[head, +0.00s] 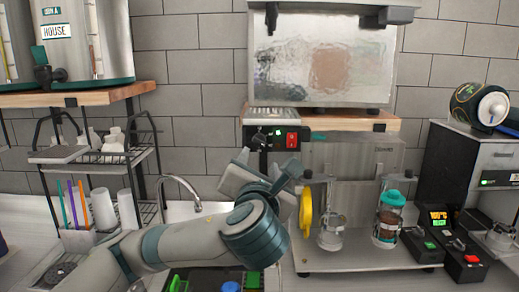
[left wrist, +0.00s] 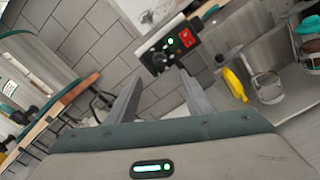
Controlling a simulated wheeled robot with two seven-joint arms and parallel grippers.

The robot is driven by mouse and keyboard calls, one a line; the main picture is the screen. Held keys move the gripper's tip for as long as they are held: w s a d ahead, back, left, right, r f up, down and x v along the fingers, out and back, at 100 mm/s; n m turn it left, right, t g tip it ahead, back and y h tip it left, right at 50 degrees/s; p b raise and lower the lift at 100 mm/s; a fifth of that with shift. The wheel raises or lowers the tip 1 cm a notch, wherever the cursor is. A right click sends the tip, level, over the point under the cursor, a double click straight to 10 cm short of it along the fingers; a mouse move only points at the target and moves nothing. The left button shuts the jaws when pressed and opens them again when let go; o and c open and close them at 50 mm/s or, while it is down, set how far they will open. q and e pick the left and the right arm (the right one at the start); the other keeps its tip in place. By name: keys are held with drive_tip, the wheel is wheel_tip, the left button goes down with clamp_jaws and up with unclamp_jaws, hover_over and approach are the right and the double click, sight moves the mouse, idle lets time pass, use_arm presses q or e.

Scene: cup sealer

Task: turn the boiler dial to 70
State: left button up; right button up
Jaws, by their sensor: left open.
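The boiler (head: 325,62) is a silver box on a wooden shelf in the upper middle of the head view. Below its left corner is a black control panel (head: 283,147) with a small dark dial (head: 259,139), a green light and a red switch. The panel also shows in the left wrist view (left wrist: 187,39), where the dial (left wrist: 160,60) lies beyond the fingers. My left gripper (head: 268,165) is open and empty just below the panel, apart from the dial as far as I can tell. Its two fingers (left wrist: 155,95) point toward the panel. My right gripper is not in view.
A curved faucet (head: 180,185) and a cup rack (head: 105,165) are at left.

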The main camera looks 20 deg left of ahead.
use_arm(q)
drive_tip(key=p, duration=0.4)
approach(259, 141)
drive_tip(key=x, duration=0.7)
drive_tip(key=shift+w, duration=0.4)
drive_tip(key=shift+w+a+p, duration=0.1)
drive_tip(key=shift+w+p, duration=0.2)
drive_tip(key=shift+w, duration=0.05)
drive_tip(key=c, duration=1)
